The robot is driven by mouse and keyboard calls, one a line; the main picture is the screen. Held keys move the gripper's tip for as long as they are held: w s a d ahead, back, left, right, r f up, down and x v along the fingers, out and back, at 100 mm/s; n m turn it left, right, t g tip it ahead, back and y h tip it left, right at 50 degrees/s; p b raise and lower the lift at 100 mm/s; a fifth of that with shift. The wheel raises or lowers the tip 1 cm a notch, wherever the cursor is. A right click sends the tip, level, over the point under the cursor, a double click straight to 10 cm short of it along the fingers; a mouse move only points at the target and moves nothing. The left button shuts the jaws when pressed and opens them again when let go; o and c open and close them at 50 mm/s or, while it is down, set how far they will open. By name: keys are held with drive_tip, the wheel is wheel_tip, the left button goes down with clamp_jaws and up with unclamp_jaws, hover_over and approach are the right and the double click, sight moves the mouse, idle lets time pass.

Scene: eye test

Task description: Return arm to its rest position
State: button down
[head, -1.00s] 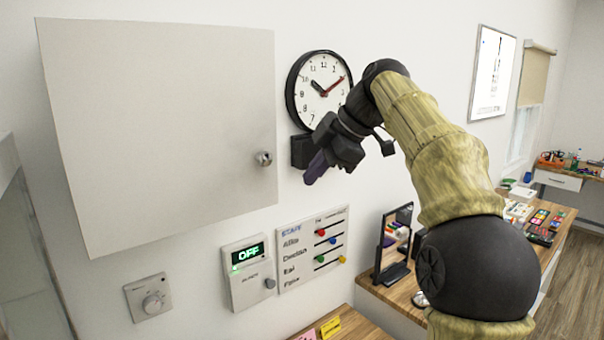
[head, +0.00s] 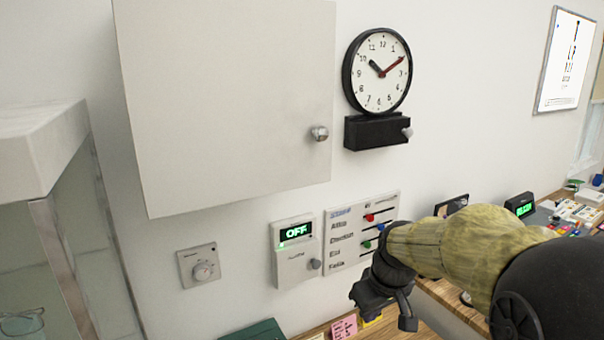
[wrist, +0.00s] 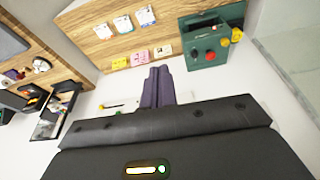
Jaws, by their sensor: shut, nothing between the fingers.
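My gripper (head: 376,296) is low in the head view, in front of the wall below the staff slider board (head: 362,232). My arm comes in from the right edge behind it. In the wrist view my gripper's two purple fingers (wrist: 158,86) are together with nothing between them. The fingertips are hard to make out in the head view.
The wall holds a white cabinet (head: 225,110), a clock (head: 378,72) on a black base, an "OFF" panel (head: 296,250) and a dial (head: 199,266). A green box (wrist: 210,40) and notes (wrist: 140,54) are on the wooden desk (wrist: 100,40).

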drive_tip(key=s+d+f+m+h+b, duration=0.1)
drive_tip(key=s+f+m, duration=0.4)
drive_tip(key=s+f, duration=0.6)
drive_tip(key=shift+s+d+f+g, duration=0.2)
drive_tip(key=shift+s+g, duration=0.1)
drive_tip(key=shift+s, duration=0.65)
idle(0.6)
